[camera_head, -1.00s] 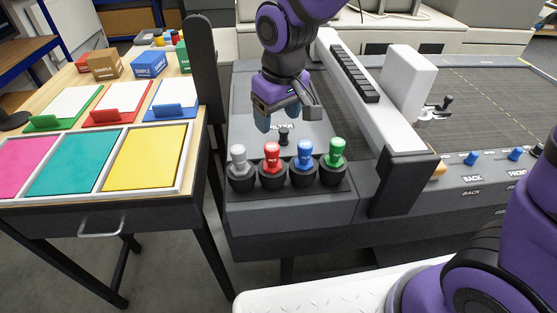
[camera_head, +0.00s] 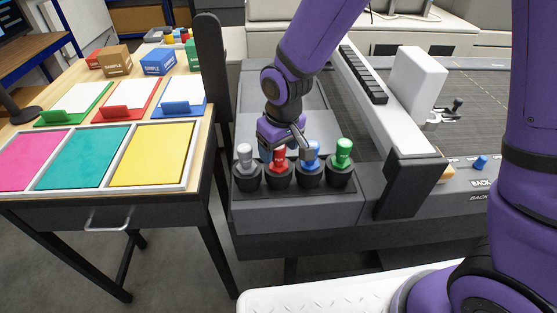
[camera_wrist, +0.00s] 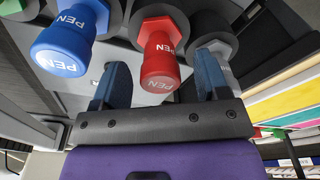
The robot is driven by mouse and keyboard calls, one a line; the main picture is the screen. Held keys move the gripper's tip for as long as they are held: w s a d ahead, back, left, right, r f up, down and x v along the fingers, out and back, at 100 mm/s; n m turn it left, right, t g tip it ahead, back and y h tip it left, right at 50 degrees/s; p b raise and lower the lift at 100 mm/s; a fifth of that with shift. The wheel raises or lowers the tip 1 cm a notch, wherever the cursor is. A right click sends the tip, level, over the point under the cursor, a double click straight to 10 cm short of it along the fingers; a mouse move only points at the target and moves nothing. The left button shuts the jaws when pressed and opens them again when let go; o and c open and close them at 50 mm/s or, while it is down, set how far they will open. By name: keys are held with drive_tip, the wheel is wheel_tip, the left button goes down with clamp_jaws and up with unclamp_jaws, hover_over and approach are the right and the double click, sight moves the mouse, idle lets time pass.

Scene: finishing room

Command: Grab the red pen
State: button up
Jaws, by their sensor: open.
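The red pen (camera_head: 278,155) stands upright in a black holder on the grey machine, between a grey pen (camera_head: 245,156) on its left and a blue pen (camera_head: 311,155) on its right. A green pen (camera_head: 343,152) stands at the right end. My gripper (camera_head: 283,150) is just behind and above the red pen in the head view. In the wrist view, the red pen (camera_wrist: 160,62) lies between the two blue fingertips of my open gripper (camera_wrist: 162,80), with gaps on both sides. The blue pen (camera_wrist: 66,42) is outside the left finger; the grey pen (camera_wrist: 214,45) is partly hidden behind the right finger.
The neighbouring pens stand close on both sides. A white-and-dark gantry (camera_head: 402,150) rises right of the holders, and a black upright post (camera_head: 213,85) stands left. A table (camera_head: 110,214) with coloured panels and sample boxes is at left.

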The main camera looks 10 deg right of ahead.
drive_tip(key=shift+f, duration=0.6)
drive_tip(key=shift+c, duration=0.4)
drive_tip(key=c, duration=0.9)
drive_tip(key=shift+r, duration=0.1)
drive_tip(key=shift+c, duration=0.2)
